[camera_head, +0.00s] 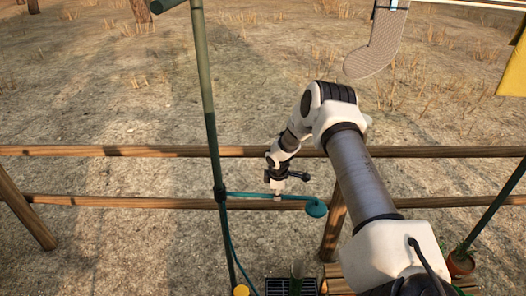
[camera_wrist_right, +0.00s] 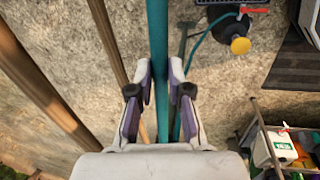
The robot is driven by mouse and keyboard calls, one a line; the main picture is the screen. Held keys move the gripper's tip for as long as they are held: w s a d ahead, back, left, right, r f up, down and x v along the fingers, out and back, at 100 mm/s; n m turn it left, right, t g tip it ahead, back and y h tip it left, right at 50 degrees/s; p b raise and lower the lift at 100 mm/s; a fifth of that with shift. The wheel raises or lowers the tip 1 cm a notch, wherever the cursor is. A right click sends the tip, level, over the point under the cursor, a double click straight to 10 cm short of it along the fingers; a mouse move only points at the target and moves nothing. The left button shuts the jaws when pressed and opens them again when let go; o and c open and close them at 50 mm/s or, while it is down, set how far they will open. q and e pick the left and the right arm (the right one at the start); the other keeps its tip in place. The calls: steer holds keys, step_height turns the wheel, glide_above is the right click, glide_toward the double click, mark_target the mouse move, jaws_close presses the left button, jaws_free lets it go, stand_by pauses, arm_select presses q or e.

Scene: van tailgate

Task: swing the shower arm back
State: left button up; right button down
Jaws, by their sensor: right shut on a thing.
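The shower arm (camera_head: 262,196) is a thin teal bar. It reaches right from a collar on the upright green pole (camera_head: 207,110) and ends in a round teal shower head (camera_head: 316,208). My right gripper (camera_head: 278,192) comes down from above and is shut on the bar, between the pole and the shower head. In the right wrist view the fingers of my right gripper (camera_wrist_right: 160,72) lie on either side of the teal shower arm (camera_wrist_right: 157,30). My left gripper is in neither view.
Wooden fence rails (camera_head: 100,151) run behind the shower arm. A dark grate (camera_head: 277,287) lies on the ground below. A grey sock (camera_head: 380,45) and a yellow cloth (camera_head: 516,70) hang at the upper right. A plant pot (camera_head: 460,264) stands at the lower right.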

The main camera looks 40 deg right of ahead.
steer(key=shift+d+f, duration=0.1)
stand_by(0.3)
steer(key=c, duration=1.3)
jaws_free()
steer(key=shift+o, duration=1)
steer(key=shift+w, duration=0.15)
steer(key=shift+w+f, duration=0.1)
step_height(320, 180, up, 12)
steer(key=s+a, duration=0.1)
steer(key=shift+s+a, duration=0.25)
steer(key=shift+a, duration=0.15)
steer(key=shift+f, duration=0.15)
